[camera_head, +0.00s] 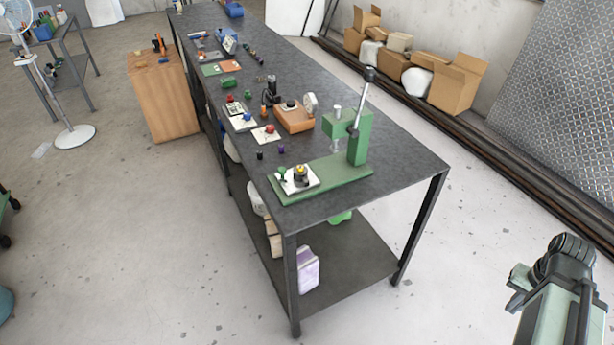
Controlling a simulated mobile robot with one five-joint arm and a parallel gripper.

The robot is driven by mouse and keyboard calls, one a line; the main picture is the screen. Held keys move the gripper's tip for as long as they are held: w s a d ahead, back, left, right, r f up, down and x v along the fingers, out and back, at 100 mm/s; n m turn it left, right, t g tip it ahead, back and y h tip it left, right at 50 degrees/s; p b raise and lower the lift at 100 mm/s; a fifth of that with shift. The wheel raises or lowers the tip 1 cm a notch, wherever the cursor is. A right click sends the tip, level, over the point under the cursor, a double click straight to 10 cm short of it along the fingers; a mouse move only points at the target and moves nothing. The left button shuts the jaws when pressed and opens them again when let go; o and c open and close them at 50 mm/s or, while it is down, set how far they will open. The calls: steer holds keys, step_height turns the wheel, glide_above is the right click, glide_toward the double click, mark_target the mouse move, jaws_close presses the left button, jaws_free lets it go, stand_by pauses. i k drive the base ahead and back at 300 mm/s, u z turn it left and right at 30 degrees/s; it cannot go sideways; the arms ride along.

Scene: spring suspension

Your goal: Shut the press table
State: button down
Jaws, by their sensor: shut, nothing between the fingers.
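The green press (362,145) stands on the near end of the dark bench, its lever with a black knob raised. Its white table (306,188) sits out at the left front end of the green base, clear of the press head (340,123). A dark part with a yellow top (300,174) is on it, and a small green knob (281,173) is at its left edge. My gripper (571,247) is at the lower right, beyond the bench's right side, well away from the press. It appears shut and empty; its fingertips are hard to make out.
The bench (400,165) holds an orange box with a dial (294,118) and several small buttons and knobs behind the press. Open floor (470,240) lies between my arm and the bench. Cardboard boxes (455,85) stand along the wall.

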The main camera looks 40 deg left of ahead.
mark_target(293, 182)
steer(key=u, duration=0.05)
steer(key=i, duration=0.95)
steer(key=u, duration=4.7)
steer(key=i, duration=1)
steer(key=z, duration=0.1)
